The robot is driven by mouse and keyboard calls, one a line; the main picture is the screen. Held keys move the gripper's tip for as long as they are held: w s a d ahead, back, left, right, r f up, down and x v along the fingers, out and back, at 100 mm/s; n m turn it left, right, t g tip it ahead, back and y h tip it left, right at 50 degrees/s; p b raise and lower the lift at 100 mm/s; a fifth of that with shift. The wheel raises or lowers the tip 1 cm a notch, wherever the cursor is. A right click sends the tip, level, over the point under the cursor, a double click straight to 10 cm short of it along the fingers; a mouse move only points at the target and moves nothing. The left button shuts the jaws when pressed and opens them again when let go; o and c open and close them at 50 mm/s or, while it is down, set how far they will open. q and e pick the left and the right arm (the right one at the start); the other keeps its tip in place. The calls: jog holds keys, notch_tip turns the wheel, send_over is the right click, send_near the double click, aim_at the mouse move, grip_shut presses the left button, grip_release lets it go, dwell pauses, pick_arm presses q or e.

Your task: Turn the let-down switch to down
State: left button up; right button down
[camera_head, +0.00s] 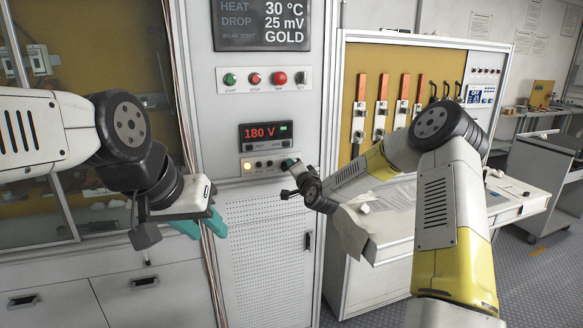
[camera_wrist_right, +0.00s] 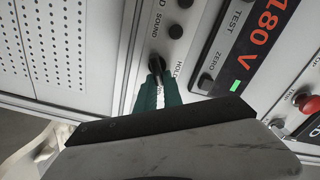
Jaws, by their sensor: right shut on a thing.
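A row of small black knobs sits on the white cabinet front below the red 180 V display (camera_head: 265,133). In the right wrist view, the teal fingers of my right gripper (camera_wrist_right: 158,88) are closed around a small black knob (camera_wrist_right: 156,61) beside a label that seems to read HOLD. I cannot read any label naming a let-down switch. In the head view my right gripper (camera_head: 289,164) is at the right end of the knob row and hides the knob there. My left gripper (camera_head: 207,226) hangs empty with its teal fingers apart, left of the cabinet.
Several push buttons (camera_head: 254,79) sit above the display. In the right wrist view, another black knob (camera_wrist_right: 176,31) is close to the held one, and the ZERO button (camera_wrist_right: 205,81) is to the right. A white bench (camera_head: 390,225) stands at the right.

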jog(key=shift+f, duration=0.15)
jog(key=c, duration=1.5)
grip_release()
jog(key=shift+s, duration=0.1)
jog(key=v, duration=0.7)
jog(key=shift+s+d, duration=0.1)
jog(key=shift+s, duration=0.2)
